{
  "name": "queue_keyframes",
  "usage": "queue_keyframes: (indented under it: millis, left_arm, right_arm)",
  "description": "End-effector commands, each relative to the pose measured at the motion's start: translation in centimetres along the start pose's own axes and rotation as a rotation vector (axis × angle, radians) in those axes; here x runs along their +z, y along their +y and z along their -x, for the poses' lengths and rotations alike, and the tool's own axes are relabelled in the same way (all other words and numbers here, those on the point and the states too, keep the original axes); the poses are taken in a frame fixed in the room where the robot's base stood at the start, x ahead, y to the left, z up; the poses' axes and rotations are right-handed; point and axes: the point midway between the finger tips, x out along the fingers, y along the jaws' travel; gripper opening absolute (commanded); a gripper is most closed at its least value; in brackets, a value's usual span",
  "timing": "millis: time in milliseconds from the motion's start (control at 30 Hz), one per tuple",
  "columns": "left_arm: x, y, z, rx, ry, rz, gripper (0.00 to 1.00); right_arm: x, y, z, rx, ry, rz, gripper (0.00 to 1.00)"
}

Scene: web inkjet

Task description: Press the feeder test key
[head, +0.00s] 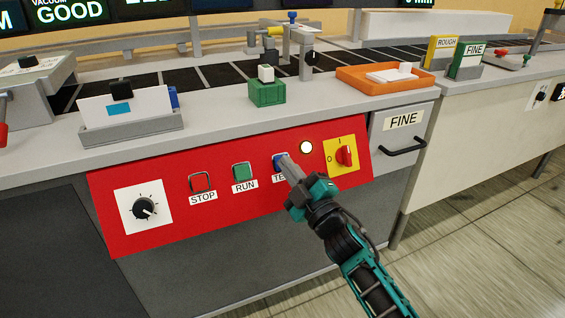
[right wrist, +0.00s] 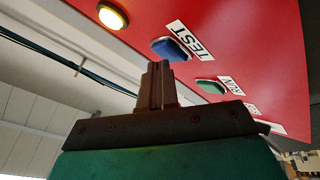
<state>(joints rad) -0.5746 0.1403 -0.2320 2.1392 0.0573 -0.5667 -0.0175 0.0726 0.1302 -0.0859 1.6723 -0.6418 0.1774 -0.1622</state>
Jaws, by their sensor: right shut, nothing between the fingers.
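The blue TEST key (head: 279,160) sits on the red control panel (head: 240,208), right of the green RUN key (head: 242,172) and the red STOP key (head: 201,181). My right gripper (head: 287,163) is shut and empty, its fingertips at the TEST key and partly covering it and its label. In the right wrist view the blue key (right wrist: 172,49) lies just beyond the shut fingertips (right wrist: 158,66). I cannot tell whether they touch it. My left gripper is not in view.
A round lit lamp (head: 306,147) and a yellow plate with a red rotary switch (head: 345,156) lie right of the key. A black knob (head: 144,208) is at the panel's left. A FINE drawer with a black handle (head: 403,149) stands at the right.

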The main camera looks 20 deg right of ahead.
Motion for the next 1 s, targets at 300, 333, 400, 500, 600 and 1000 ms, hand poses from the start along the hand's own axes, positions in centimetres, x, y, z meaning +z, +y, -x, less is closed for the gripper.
queue_keyframes:
  millis: [300,333,400,500,600,1000]
  left_arm:
    - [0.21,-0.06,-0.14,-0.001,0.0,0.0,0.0]
    - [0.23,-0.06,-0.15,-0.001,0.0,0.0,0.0]
    - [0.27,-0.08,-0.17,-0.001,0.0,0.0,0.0]
    - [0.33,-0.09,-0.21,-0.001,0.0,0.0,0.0]
    - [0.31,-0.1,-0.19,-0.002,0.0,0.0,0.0]
    - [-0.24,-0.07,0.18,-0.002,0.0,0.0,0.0]
  right_arm:
    - [0.19,-0.24,-0.28,0.0,0.001,0.0,0.0]
    - [0.21,-0.25,-0.31,0.0,0.001,0.0,0.0]
    - [0.25,-0.29,-0.37,0.0,0.001,0.0,0.0]
    - [0.3,-0.34,-0.47,0.001,0.001,0.0,0.0]
    - [0.3,-0.32,-0.49,0.001,0.001,0.0,0.0]
    - [-0.04,0.04,-0.07,-0.001,-0.001,-0.001,0.0]
